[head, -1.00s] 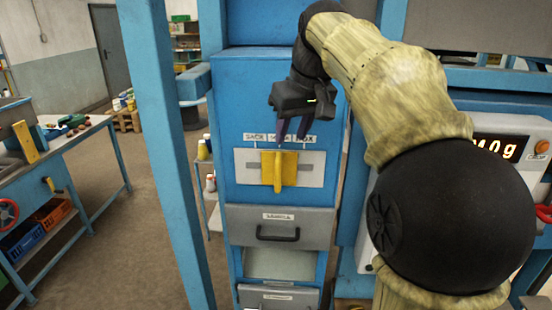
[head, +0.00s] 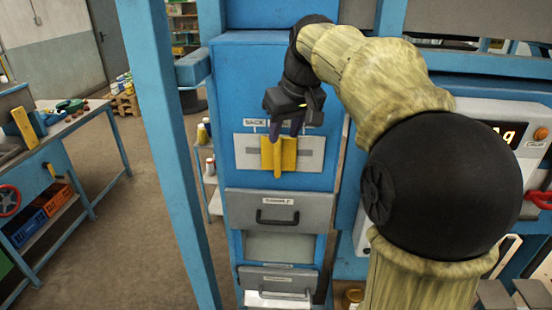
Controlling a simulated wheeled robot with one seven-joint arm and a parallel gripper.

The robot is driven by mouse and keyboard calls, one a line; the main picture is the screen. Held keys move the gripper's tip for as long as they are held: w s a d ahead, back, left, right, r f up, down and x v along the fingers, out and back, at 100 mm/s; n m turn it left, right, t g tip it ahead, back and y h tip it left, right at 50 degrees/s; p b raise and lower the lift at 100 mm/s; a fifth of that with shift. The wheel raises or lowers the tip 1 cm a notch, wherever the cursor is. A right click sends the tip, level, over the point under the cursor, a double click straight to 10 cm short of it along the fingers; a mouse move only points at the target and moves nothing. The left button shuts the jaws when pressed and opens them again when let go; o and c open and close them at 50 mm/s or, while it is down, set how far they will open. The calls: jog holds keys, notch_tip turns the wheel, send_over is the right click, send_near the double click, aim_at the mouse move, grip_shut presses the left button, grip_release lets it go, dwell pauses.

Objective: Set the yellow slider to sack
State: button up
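The yellow slider (head: 288,154) sits near the middle of a pale slotted plate (head: 247,151) on the blue cabinet front. A label reading SACK (head: 255,123) is above the plate's left end; the other labels are hidden behind my gripper. My gripper (head: 285,131) points down in front of the plate, with its dark fingertips at the slider's upper edge. A gap shows between the fingers, and they look open. I cannot tell whether they touch the slider.
Below the plate are a grey drawer (head: 310,207) with a dark handle and a second drawer (head: 255,278). A blue post (head: 172,150) stands left of the cabinet. A lit display (head: 503,132) is at the right. A workbench (head: 75,125) stands far left.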

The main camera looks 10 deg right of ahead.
aim_at(278, 154)
jog(key=p+x, duration=0.2)
jog(key=x, duration=0.8)
jog(key=shift+w+a+f, duration=0.1)
jog(key=shift+w+f, duration=0.1)
jog(key=shift+f, duration=0.1)
grip_shut()
